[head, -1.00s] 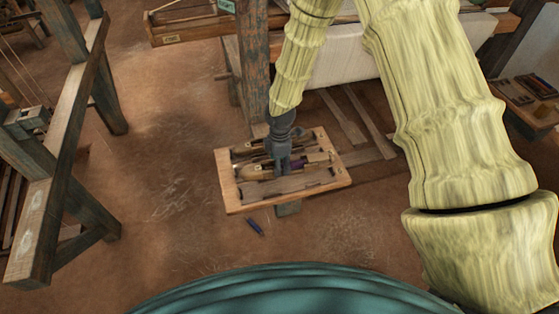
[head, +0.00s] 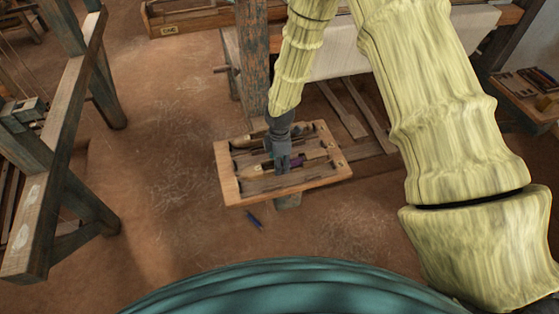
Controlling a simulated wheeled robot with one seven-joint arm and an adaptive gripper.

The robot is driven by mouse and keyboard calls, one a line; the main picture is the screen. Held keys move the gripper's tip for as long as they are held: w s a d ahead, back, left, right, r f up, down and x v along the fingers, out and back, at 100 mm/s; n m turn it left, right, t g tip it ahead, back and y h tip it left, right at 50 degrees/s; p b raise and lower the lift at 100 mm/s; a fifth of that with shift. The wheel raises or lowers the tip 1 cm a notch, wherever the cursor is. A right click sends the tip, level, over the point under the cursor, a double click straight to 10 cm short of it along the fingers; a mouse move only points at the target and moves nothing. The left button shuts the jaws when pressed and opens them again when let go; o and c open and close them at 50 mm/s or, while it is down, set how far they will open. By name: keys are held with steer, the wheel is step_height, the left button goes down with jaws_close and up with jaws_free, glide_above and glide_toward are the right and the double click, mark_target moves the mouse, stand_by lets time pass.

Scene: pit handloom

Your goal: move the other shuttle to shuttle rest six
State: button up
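A shallow wooden tray (head: 236,190) stands below the loom, with long slots across it. A wooden shuttle with purple yarn (head: 297,162) lies in a middle slot, its right part showing beside my gripper. Another dark and brown shuttle shape (head: 250,141) lies in the slot behind it, partly hidden by my gripper. My gripper (head: 281,170) points down over the tray at the purple-yarn shuttle. Its fingers are small and dark, and I cannot see whether they close on the shuttle. No number for shuttle rest six is readable.
A wooden frame (head: 60,190) stands at left. Another tray with tools (head: 530,88) is at right. Floor left of the tray is clear.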

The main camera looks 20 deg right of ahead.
steer(key=shift+f+b, duration=1.2)
steer(key=shift+f, duration=1.35)
steer(key=o, duration=1.3)
steer(key=shift+r, duration=0.15)
steer(key=shift+r+p, duration=2.7)
steer(key=shift+r, duration=1.2)
